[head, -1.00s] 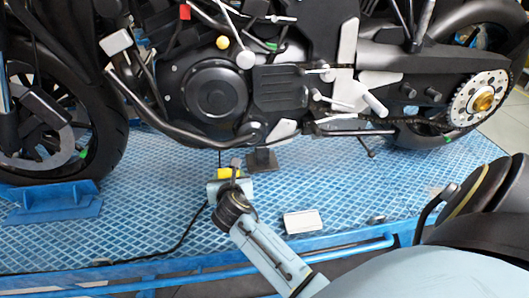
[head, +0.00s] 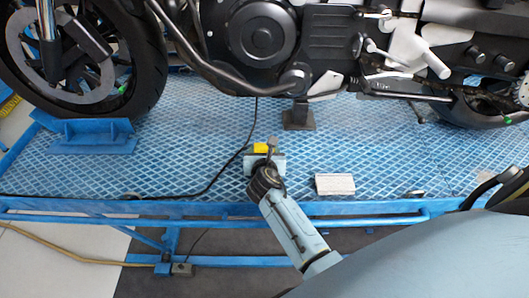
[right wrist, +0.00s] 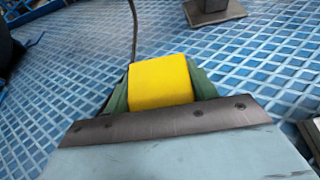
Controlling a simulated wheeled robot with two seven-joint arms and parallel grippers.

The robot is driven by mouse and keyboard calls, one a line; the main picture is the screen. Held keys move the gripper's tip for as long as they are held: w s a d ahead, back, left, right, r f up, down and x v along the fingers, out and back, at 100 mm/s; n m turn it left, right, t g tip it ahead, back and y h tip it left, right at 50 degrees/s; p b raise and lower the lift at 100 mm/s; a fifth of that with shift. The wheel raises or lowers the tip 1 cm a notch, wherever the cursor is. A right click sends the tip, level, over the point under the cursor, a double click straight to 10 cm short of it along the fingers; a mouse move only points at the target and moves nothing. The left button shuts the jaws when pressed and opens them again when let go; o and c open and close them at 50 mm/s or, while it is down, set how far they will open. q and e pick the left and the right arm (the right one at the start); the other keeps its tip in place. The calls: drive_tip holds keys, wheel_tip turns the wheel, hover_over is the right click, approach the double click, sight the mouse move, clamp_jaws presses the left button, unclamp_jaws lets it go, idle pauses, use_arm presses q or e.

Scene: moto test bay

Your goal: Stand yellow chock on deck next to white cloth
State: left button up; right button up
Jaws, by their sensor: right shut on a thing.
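The yellow chock (head: 261,148) is a small yellow block, held between the fingers of my right gripper (head: 264,152) over the blue deck (head: 390,150). In the right wrist view the yellow chock (right wrist: 160,82) fills the space between the green fingers. I cannot tell whether its underside touches the deck. A small white folded item (head: 335,184), likely the white cloth, lies flat on the deck to the right of my right gripper, near the front edge. My left gripper is not in view.
A motorcycle (head: 260,35) stands along the back of the deck, its front wheel by a blue wheel block (head: 92,135). A dark stand foot (head: 298,117) is behind my gripper. A black cable (head: 215,182) runs at the left. A small metal part (head: 415,193) lies right of the cloth.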

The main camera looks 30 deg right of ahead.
drive_tip(key=shift+f, duration=0.1)
drive_tip(key=o, duration=0.8)
drive_tip(key=shift+f, duration=0.1)
drive_tip(key=o, duration=0.5)
drive_tip(key=shift+c, duration=0.2)
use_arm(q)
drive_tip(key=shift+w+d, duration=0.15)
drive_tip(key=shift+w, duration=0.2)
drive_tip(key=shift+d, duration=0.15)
use_arm(e)
drive_tip(key=shift+r, duration=0.25)
drive_tip(key=p+v, duration=0.3)
drive_tip(key=v, duration=0.7)
drive_tip(key=shift+s+a+r, duration=0.1)
drive_tip(key=shift+s+a, duration=0.05)
drive_tip(key=shift+s, duration=0.2)
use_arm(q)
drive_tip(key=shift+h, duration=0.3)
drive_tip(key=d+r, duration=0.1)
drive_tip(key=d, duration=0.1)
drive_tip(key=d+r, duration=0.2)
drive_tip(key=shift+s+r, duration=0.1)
use_arm(e)
drive_tip(key=shift+s+a+r, duration=0.25)
drive_tip(key=shift+s+a, duration=0.05)
drive_tip(key=shift+s, duration=0.2)
